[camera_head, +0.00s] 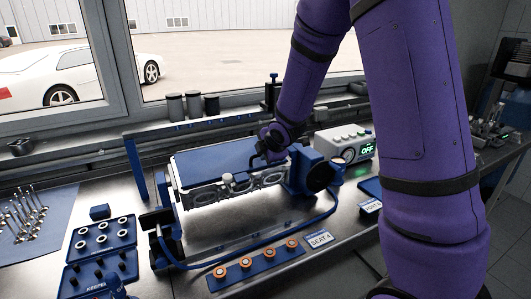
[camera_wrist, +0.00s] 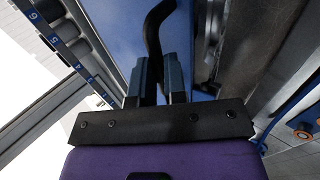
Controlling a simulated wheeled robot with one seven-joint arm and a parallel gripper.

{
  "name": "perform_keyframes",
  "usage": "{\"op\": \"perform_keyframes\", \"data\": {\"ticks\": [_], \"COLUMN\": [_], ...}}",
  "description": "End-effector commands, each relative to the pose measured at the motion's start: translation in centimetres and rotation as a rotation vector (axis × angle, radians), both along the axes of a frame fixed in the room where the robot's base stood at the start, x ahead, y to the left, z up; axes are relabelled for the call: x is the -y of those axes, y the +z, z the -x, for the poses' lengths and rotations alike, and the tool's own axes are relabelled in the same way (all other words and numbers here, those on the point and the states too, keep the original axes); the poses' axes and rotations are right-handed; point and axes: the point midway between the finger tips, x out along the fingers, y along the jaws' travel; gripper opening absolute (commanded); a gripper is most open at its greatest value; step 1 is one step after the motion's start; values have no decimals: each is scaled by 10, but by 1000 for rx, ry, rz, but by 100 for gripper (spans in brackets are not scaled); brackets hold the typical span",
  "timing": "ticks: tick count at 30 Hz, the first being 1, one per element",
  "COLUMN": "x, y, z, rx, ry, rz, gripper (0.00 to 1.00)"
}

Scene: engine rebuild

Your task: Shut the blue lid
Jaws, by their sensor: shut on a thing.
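A broad blue panel, which looks like the lid (camera_head: 215,158), lies over a metal engine part (camera_head: 207,194) in the middle of the bench. It looks nearly level; I cannot tell whether its edges are fully seated. My gripper (camera_head: 266,150) is at the panel's right side, shut on a black curved handle. In the wrist view the handle (camera_wrist: 154,40) runs up between the fingers (camera_wrist: 160,75), with the blue lid surface (camera_wrist: 118,25) behind it. The gripper and wrist hide part of the lid's right end.
A blue strip with several orange-ringed pieces (camera_head: 245,264) lies in front. Blue parts trays (camera_head: 100,240) and a cloth with valves (camera_head: 28,215) are at left. A control box reading OFF (camera_head: 345,143) stands at right. Dark cylinders (camera_head: 193,104) stand by the window.

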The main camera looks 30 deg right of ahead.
Motion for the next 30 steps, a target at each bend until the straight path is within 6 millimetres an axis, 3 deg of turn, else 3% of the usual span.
{"op": "perform_keyframes", "data": {"ticks": [9, 10, 12, 13, 23, 30], "x": [-1, -1, -1, -1, -1, -1], "y": [-2, -2, -2, -1, 1, 20], "z": [0, 0, 0, 0, 1, 16], "rx": [-3, -3, -3, -2, 0, 3], "ry": [4, 4, 4, 4, 1, 2], "rz": [3, 3, 2, 2, 0, 1], "gripper": [0, 19, 35, 39, 39, 39]}}
